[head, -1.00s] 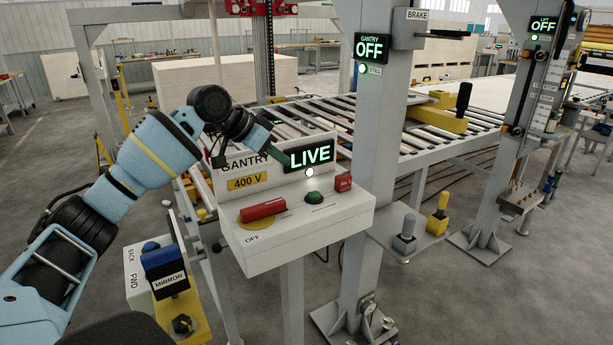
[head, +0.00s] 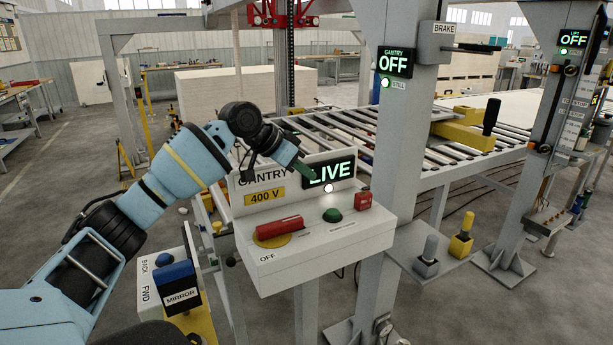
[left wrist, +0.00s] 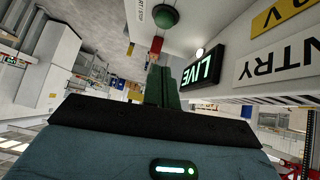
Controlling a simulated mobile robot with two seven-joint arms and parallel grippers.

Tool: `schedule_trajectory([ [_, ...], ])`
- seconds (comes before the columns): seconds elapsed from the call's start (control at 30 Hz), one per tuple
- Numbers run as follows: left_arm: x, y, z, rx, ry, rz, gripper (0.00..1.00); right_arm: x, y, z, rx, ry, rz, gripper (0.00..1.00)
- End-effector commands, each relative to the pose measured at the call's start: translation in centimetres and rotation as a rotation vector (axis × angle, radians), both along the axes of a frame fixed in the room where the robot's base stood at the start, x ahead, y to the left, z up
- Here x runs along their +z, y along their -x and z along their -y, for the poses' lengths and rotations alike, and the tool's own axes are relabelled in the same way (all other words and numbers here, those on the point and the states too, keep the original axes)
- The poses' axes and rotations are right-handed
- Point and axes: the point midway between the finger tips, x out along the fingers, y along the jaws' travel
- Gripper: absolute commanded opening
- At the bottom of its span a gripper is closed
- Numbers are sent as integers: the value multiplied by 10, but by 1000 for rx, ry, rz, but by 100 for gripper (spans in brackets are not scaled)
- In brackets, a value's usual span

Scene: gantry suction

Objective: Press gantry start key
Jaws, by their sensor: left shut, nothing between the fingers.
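The gantry control box (head: 262,266) stands on a post in the middle of the head view, with a lit LIVE display (head: 338,172) and a 400 V label. A green domed button (head: 332,215) sits on its sloped top; it also shows in the left wrist view (left wrist: 166,17). My left gripper (head: 303,170) is shut and empty, its green fingers in front of the display's left edge, up and left of the button and apart from it. The fingers show at the middle of the left wrist view (left wrist: 167,82). My right gripper is not in view.
A red rotary handle (head: 279,227) lies left of the green button, and a small red block (head: 363,201) right of it. A column (head: 398,150) with a GANTRY OFF display (head: 394,63) stands behind.

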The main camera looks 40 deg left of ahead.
Motion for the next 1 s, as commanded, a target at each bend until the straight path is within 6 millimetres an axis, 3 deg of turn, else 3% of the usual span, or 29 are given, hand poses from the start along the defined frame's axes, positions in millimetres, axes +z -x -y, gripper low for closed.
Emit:
schedule_trajectory([
  [0.4, -56, -49, 27, -1, 1, -3, 0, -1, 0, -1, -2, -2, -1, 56],
  [0.7, -88, -46, 28, -1, -1, 0, 0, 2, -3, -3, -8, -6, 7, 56],
  [1.0, -93, -46, 28, -1, 0, 1, 0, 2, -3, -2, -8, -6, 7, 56],
])
